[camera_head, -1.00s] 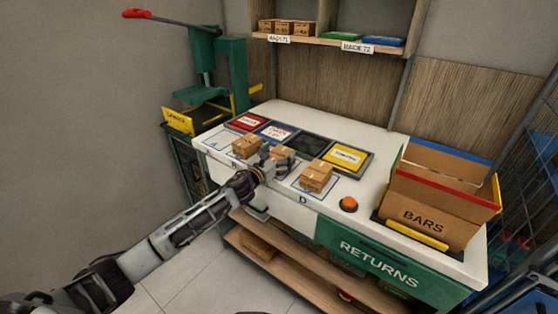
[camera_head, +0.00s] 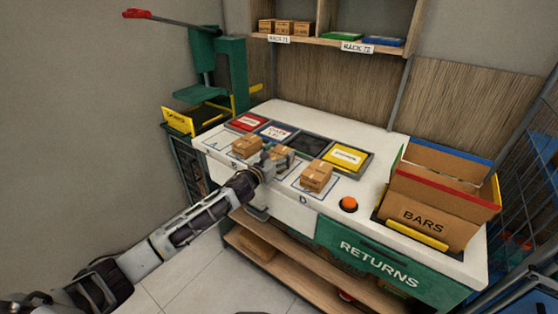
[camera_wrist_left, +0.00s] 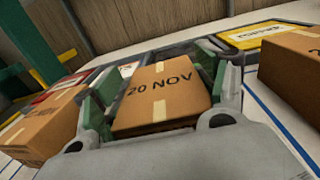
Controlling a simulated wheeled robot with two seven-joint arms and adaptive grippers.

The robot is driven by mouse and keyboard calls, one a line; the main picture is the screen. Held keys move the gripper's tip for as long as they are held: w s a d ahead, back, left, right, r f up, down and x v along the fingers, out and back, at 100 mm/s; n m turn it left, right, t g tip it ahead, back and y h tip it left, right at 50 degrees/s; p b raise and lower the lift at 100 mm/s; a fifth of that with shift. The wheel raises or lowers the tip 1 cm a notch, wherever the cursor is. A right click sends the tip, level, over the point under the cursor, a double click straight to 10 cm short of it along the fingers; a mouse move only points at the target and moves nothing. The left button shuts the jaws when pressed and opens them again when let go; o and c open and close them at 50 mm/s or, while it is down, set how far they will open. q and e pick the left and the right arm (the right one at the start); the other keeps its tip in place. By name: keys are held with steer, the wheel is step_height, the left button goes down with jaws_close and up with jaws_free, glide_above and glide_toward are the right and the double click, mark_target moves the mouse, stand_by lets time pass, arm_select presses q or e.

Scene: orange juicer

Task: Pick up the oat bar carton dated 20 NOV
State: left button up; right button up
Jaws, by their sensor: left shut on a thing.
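The oat bar carton marked "20 NOV" (camera_wrist_left: 161,88) is a small brown box with pale tape, between the fingers in the left wrist view. In the head view, this carton (camera_head: 283,155) shows partly behind my gripper, in the middle of the row. My left gripper (camera_head: 270,163) is shut on it; its green-padded fingers (camera_wrist_left: 156,92) stand on both sides of the box. I cannot tell whether the carton is clear of the counter. My right gripper is not in view.
One carton (camera_head: 247,146) stands close on the left and another (camera_head: 316,176) on the right. Behind are coloured trays, including a yellow-labelled one (camera_head: 345,157). A green press (camera_head: 232,70) stands left.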

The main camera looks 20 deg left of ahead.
mark_target(279, 153)
arm_select(q)
steer(key=shift+r, duration=0.1)
steer(key=shift+r, duration=0.4)
step_height(279, 153, up, 7)
steer(key=shift+r+p, duration=0.1)
steer(key=shift+p, duration=0.85)
steer(key=shift+r, duration=0.9)
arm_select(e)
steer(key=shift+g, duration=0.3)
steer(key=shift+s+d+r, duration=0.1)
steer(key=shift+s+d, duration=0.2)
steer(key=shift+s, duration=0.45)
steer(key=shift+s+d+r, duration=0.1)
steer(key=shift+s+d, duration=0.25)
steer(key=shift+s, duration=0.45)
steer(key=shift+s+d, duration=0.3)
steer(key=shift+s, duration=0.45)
